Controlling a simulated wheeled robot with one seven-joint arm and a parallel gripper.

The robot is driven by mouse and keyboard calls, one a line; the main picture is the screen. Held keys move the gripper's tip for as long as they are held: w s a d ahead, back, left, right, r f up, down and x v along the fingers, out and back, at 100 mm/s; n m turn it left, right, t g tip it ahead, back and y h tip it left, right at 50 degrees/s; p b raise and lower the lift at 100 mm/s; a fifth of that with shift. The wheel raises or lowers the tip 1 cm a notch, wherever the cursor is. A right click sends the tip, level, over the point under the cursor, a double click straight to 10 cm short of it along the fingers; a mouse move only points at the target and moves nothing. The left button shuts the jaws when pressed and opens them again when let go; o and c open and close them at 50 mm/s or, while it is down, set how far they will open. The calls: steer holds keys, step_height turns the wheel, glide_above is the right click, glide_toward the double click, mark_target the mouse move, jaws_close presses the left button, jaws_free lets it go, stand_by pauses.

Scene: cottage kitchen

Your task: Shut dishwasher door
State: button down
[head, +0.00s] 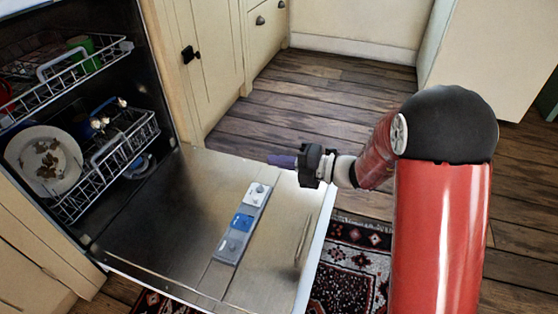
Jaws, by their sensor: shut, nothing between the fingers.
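The dishwasher door (170,221) is swung down and lies open, about level, with its inner face up. A dispenser panel (242,222) in grey, white and blue sits on that face, and a slim bar (303,241) shows near its outer edge. My gripper (270,160) is over the door's far outer corner, pointing left with its purple fingers shut and empty. Whether it touches the door I cannot tell. The dishwasher (160,95) stands at the left with its dark interior exposed.
The lower rack (122,150) holds a dirty plate (43,160) and cutlery; the upper rack (72,70) holds a green cup (84,53). Cream cabinets (215,60) stand beyond the door. A patterned rug (345,280) lies under its outer edge. The wooden floor (330,105) behind is clear.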

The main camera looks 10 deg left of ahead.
steer(key=c, duration=2.1)
jaws_free()
steer(key=shift+c, duration=0.2)
steer(key=o, duration=0.6)
steer(key=d+p, duration=0.1)
steer(key=d, duration=0.6)
steer(key=shift+s+d+r+p, duration=0.3)
steer(key=shift+d+r, duration=0.05)
steer(key=shift+r, duration=0.05)
steer(key=shift+o, duration=0.2)
